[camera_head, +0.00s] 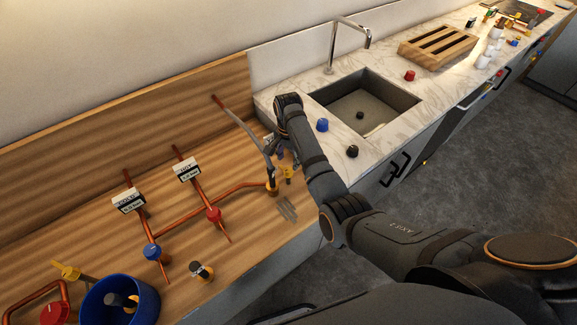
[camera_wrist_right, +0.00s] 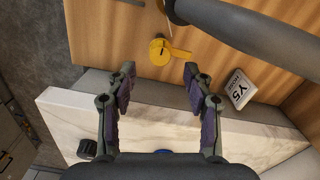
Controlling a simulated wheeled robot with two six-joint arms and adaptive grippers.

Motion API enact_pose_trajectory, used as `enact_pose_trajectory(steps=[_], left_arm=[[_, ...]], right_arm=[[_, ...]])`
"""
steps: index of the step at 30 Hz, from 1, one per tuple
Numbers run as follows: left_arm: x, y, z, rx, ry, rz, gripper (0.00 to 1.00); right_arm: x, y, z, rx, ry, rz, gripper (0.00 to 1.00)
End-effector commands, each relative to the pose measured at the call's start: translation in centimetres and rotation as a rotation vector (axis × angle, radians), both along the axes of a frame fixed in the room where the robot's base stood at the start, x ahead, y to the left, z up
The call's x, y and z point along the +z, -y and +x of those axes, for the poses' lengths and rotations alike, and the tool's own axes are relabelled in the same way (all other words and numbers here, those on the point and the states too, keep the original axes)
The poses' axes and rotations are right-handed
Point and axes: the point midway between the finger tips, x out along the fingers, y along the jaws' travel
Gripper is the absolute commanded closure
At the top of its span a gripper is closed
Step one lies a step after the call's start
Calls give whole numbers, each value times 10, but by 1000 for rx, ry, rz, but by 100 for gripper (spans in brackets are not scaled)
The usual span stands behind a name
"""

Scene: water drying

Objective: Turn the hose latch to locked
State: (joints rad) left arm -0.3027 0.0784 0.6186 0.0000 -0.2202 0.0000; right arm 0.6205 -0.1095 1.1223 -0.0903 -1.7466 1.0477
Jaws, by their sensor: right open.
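The yellow hose latch (camera_wrist_right: 161,52) shows in the right wrist view as a round knob with a lever pointing right. It lies just beyond and between the fingertips of my right gripper (camera_wrist_right: 160,72), which is open and empty. In the head view the latch (camera_head: 288,172) is at the right end of the copper pipe, partly hidden by my right gripper (camera_head: 277,152). The grey hose (camera_head: 243,124) arches down to the pipe end; a thick dark tube, likely the hose (camera_wrist_right: 255,35), crosses the wrist view's upper right. My left gripper is not in view.
A white label block (camera_wrist_right: 239,88) stands right of the fingers. Copper pipes carry a red valve (camera_head: 213,215) and blue valve (camera_head: 152,251). A blue tub (camera_head: 118,301) is lower left. A sink (camera_head: 364,103) and loose blue cap (camera_head: 322,125) are on the marble counter.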

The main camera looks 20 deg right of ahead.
Motion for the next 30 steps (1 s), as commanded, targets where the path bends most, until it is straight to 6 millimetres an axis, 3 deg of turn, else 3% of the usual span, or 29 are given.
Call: enact_pose_trajectory(steps=[3, 9, 19, 30], left_arm=[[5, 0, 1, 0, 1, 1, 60], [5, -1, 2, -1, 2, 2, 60], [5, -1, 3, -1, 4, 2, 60], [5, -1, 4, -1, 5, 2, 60]], right_arm=[[-23, 0, -1, 0, -4, 0, 48], [-50, 0, 0, 1, 0, 0, 48], [-55, 0, 0, 0, 2, 0, 48], [-55, 0, 0, 1, 1, 0, 98]])
